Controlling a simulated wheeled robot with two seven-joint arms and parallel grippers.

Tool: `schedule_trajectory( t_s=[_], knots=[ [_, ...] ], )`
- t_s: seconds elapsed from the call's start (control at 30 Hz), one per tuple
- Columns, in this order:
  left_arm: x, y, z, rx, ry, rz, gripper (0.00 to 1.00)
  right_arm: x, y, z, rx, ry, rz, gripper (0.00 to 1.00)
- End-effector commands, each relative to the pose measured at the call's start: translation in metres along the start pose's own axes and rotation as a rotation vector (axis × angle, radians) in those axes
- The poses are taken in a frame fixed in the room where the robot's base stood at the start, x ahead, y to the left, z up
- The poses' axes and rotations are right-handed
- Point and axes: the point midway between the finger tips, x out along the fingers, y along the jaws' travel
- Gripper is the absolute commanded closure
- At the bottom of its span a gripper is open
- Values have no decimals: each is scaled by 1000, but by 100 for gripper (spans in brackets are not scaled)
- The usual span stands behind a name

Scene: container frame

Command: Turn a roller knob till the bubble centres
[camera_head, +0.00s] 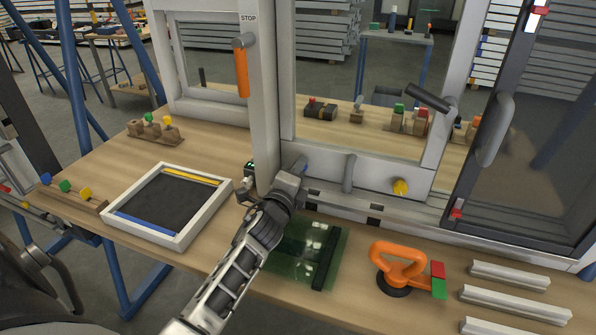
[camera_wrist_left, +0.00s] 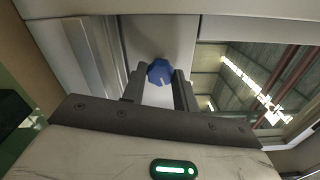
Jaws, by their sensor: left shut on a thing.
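The blue roller knob (camera_head: 305,168) sits at the lower left of the sliding window sash, on the white frame. My left gripper (camera_head: 300,173) reaches up to it from below and is shut on it. In the left wrist view the blue knob (camera_wrist_left: 160,71) shows between the tips of my two dark fingers (camera_wrist_left: 159,88). A yellow knob (camera_head: 400,187) sits at the lower right of the same sash, with no gripper at it. I cannot make out a bubble. My right gripper is not in view.
A white-framed panel (camera_head: 134,236) lies on the left of the bench. A green glass sheet (camera_head: 336,262) lies below the sash, with an orange suction lifter (camera_head: 400,262) and white profiles (camera_head: 510,276) to its right.

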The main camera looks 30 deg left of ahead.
Motion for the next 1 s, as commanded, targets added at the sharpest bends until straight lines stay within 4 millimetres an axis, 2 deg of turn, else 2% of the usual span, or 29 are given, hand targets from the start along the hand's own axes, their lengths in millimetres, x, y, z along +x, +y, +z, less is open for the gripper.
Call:
schedule_trajectory(
  t_s=[0.2, 0.43, 1.0],
  knots=[
    [0, 0, 0, -166, 0, 2, 93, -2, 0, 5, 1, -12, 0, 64],
    [0, 0, 0, -280, 0, 2, 93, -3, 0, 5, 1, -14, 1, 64],
    [0, 1, 0, -341, 0, 3, 93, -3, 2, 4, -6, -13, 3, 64]
  ],
)
